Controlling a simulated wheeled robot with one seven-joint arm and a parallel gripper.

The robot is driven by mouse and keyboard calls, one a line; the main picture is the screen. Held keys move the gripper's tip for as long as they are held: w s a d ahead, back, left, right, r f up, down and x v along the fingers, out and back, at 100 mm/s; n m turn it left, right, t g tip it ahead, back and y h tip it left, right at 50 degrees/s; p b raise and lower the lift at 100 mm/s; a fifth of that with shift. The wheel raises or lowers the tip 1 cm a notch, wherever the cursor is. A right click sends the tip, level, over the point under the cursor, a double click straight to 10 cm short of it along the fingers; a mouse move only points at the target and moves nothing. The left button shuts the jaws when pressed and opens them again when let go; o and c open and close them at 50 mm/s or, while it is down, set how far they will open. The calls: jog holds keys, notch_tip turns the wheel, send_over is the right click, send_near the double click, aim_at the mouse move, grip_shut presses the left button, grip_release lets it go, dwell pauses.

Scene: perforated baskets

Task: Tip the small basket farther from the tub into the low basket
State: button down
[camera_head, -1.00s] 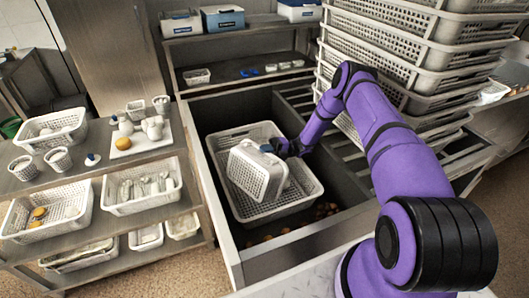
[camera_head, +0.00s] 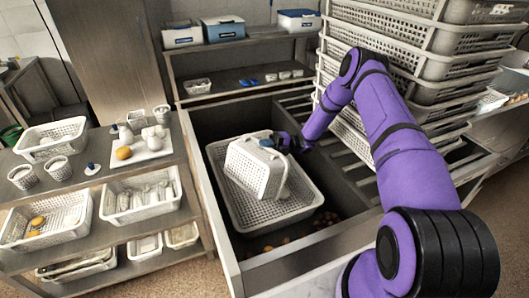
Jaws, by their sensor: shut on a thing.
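My gripper (camera_head: 282,142) is shut on the white small basket (camera_head: 251,170), at its upper right end. The small basket is perforated and tilted, held over the low basket (camera_head: 270,213). Its outer side faces the camera, so I cannot see what is in it. The low basket is a wide white perforated basket inside a dark open-topped bin; the bare part of its floor that shows looks empty. The tub is not clearly identifiable in this view.
The bin's pale rim (camera_head: 222,216) surrounds the low basket, with brown round things (camera_head: 318,222) on the bin floor. Tall stacked baskets (camera_head: 420,60) stand at the right. A shelf unit (camera_head: 100,180) with baskets and cups is at left.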

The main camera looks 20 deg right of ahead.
jog(key=shift+r, duration=1.4)
jog(key=n+h, duration=0.1)
jog(key=h, duration=0.1)
jog(key=r+n+h, duration=0.1)
jog(key=h, duration=0.3)
jog(key=n+h, duration=0.1)
jog(key=h, duration=0.1)
jog(key=shift+a+r+t+h, duration=0.1)
jog(key=shift+r+t+h, duration=0.1)
jog(key=shift+t+h, duration=0.1)
jog(key=h, duration=0.1)
jog(key=t+h, duration=0.1)
jog(key=n+h, duration=0.1)
jog(key=h, duration=0.1)
jog(key=shift+r, duration=0.25)
jog(key=h, duration=0.1)
jog(key=t+h, duration=0.1)
jog(key=n+h, duration=0.1)
jog(key=h, duration=0.1)
jog(key=shift+r+t, duration=0.3)
jog(key=shift+t, duration=0.1)
jog(key=h, duration=0.1)
jog(key=t+h, duration=0.1)
jog(key=h, duration=0.1)
jog(key=shift+d+r+n, duration=0.15)
jog(key=shift+d+n, duration=0.05)
jog(key=shift+n, duration=0.2)
jog(key=shift+a+h, duration=0.1)
jog(key=shift+h, duration=0.2)
jog(key=shift+s, duration=0.15)
